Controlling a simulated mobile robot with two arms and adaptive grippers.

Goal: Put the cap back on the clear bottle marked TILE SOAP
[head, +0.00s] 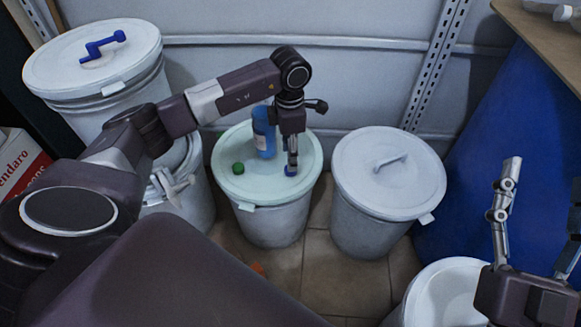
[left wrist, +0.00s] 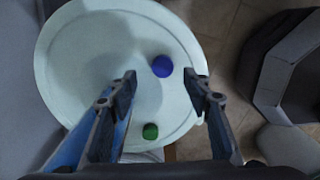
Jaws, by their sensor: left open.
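A bottle with blue contents (head: 263,135) stands upright on the pale green drum lid (head: 222,158); its label is not readable. In the left wrist view the bottle (left wrist: 72,150) is partly hidden behind a finger. A blue cap (head: 290,171) and a green cap (head: 238,168) lie on the same lid. My left gripper (head: 292,160) points down over the blue cap, right of the bottle. In the left wrist view my open left gripper (left wrist: 161,84) shows the blue cap (left wrist: 163,66) just beyond the gap between its fingertips. My right gripper (head: 540,205) is open and empty at the right edge.
A white-lidded drum (head: 375,185) stands right of the green-lidded one. A taller drum with a blue crank-shaped object (head: 102,46) on its lid stands at the back left. A large blue drum (head: 490,130) stands at the right. The green lid's front is mostly clear.

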